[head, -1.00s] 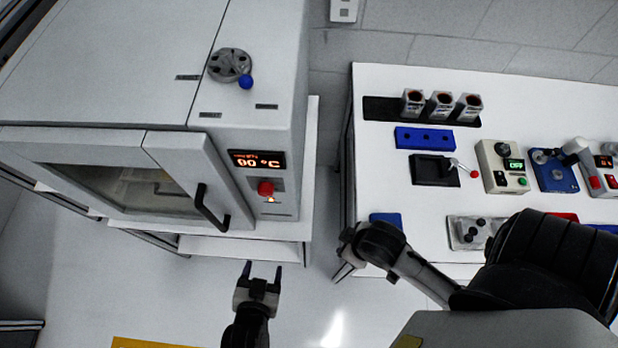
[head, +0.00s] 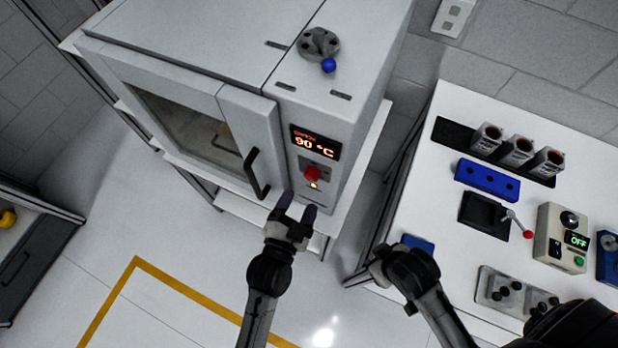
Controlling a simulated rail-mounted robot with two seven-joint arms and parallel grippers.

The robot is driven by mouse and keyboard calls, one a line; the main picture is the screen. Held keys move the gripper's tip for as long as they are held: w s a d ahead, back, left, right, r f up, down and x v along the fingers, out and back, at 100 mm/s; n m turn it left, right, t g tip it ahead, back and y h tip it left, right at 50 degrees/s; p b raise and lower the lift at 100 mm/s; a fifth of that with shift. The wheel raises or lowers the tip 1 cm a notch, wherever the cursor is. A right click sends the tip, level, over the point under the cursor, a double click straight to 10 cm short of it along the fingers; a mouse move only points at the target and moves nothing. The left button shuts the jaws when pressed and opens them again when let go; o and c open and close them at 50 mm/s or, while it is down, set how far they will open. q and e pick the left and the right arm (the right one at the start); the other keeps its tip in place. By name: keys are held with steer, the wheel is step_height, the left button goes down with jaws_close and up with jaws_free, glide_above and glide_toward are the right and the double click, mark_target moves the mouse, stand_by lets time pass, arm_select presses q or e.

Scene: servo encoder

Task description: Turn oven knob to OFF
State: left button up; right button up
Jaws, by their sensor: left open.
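The oven (head: 340,110) is a white box with a glass door and a black handle (head: 257,174). Its front panel has a display (head: 315,143) reading 90 °C. Below the display is a red knob (head: 312,174), with a small lit lamp under it. A grey round dial with a blue ball (head: 329,65) sits on the oven's top. My left gripper (head: 297,204) is open and empty, just below the knob in the picture and apart from it. My right arm (head: 405,270) is folded at the lower right; its fingertips cannot be made out.
A white table (head: 399,213) on the right holds a blue block (head: 487,180), a black box with a red-tipped lever (head: 527,235), and a control box showing OFF (head: 561,238). The floor at lower left is open, with yellow tape (head: 136,262).

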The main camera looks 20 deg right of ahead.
mark_target(310, 178)
arm_select(q)
steer(key=shift+x, duration=3.35)
steer(key=c, duration=0.9)
